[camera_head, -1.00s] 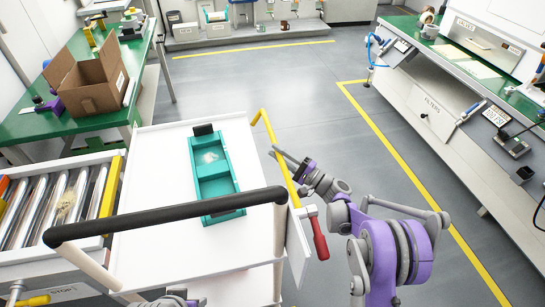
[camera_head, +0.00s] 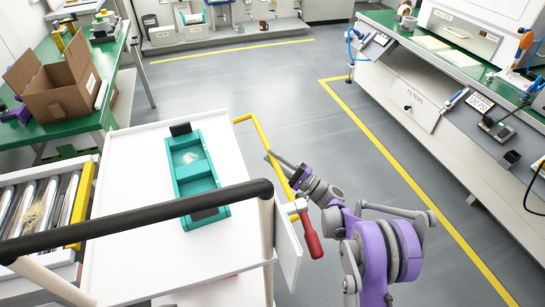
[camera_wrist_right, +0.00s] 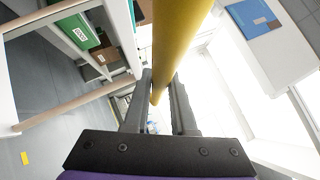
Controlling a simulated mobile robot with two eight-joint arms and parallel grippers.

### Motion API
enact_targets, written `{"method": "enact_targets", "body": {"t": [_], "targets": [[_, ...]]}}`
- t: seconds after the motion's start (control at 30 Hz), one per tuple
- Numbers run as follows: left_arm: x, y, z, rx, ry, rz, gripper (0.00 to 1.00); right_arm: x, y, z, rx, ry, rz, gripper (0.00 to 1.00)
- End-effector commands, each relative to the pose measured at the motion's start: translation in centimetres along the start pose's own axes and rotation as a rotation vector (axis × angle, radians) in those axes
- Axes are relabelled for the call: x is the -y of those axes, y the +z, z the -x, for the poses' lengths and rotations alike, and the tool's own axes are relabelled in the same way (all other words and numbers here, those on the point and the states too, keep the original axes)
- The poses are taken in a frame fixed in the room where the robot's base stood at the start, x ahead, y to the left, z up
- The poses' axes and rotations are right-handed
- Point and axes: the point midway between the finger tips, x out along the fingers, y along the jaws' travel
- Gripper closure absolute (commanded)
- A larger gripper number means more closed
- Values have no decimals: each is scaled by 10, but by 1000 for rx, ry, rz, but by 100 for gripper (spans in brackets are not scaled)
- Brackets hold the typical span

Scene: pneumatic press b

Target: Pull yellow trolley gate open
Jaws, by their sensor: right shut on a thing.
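The yellow trolley gate (camera_head: 262,134) is a bent bar at the right side of the white trolley top (camera_head: 140,185). My right gripper (camera_head: 273,158) is shut on this bar from the right. In the right wrist view, the yellow bar (camera_wrist_right: 175,40) runs between the two dark fingers (camera_wrist_right: 160,98). A red-handled lever (camera_head: 310,232) sits at the trolley's near right corner, close to my right arm. My left gripper is not visible.
A teal tray (camera_head: 193,165) lies on the trolley. A black push handle (camera_head: 130,222) crosses above its near side. Rollers (camera_head: 40,210) adjoin on the left. Open grey floor (camera_head: 290,100) lies beyond, with a long workbench (camera_head: 420,100) at the right.

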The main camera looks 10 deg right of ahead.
Motion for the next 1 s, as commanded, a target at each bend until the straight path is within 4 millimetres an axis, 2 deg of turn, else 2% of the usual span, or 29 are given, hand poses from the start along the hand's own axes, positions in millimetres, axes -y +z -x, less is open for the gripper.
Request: {"method": "enact_targets", "body": {"t": [0.2,0.77,0.8,0.93,0.97,1.0], "targets": [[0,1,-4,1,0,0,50,-9,0,1,8,5,1,100],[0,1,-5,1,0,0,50,-11,1,0,12,6,0,100],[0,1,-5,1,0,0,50,-11,1,0,12,6,0,74],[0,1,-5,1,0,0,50,-10,0,1,9,5,-1,50],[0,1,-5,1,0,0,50,-10,0,1,9,4,0,45],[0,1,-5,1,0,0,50,-10,0,1,8,4,0,45]]}}
